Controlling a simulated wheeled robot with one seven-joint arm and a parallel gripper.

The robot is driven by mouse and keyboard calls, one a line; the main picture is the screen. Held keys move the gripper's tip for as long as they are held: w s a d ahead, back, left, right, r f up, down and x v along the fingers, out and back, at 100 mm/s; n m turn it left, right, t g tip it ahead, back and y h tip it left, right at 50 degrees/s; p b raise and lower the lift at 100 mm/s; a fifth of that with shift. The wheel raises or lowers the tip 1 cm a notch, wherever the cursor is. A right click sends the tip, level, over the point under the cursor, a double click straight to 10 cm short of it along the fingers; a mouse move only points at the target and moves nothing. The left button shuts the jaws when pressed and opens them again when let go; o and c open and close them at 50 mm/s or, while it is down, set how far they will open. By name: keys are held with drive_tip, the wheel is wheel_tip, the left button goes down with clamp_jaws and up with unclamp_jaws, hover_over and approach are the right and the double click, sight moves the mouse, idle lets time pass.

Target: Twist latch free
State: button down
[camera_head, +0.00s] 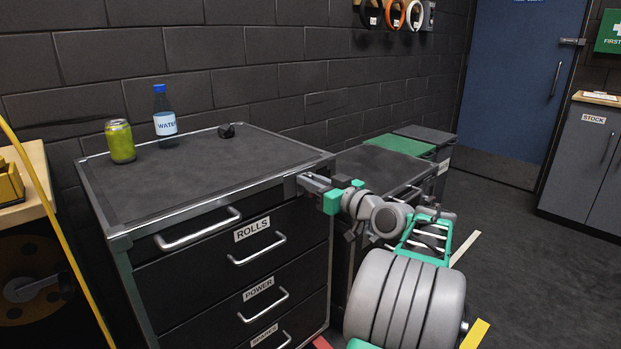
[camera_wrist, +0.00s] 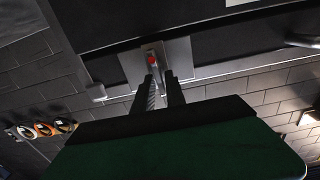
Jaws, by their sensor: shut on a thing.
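The latch (camera_wrist: 152,57) shows in the wrist view as a small red-tipped part on a pale metal plate (camera_wrist: 178,58). The plate is fixed to a dark cabinet face. My gripper (camera_wrist: 160,82) reaches up to it with both dark fingers close together, shut on the latch; the fingers hide part of it. In the head view my gripper (camera_head: 318,187) is at the upper right corner of the drawer cabinet (camera_head: 215,185), at the level of its top edge. The latch itself is mostly hidden there by the fingers.
A yellow-green can (camera_head: 120,142), a water bottle (camera_head: 165,118) and a small black object (camera_head: 226,130) stand on the cabinet top. Labelled drawers with bar handles (camera_head: 258,247) face front. A lower cabinet (camera_head: 375,168) stands behind my arm. The floor (camera_head: 535,275) at right is clear.

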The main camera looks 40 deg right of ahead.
drive_tip(key=shift+f, duration=0.35)
drive_tip(key=c, duration=1.6)
unclamp_jaws()
drive_tip(key=shift+c, duration=0.2)
drive_tip(key=shift+o, duration=0.4)
drive_tip(key=shift+r, duration=0.15)
drive_tip(key=shift+s, duration=0.1)
drive_tip(key=s+p, duration=0.1)
drive_tip(key=s, duration=0.6)
drive_tip(key=shift+s+d, duration=0.15)
drive_tip(key=shift+s, duration=0.15)
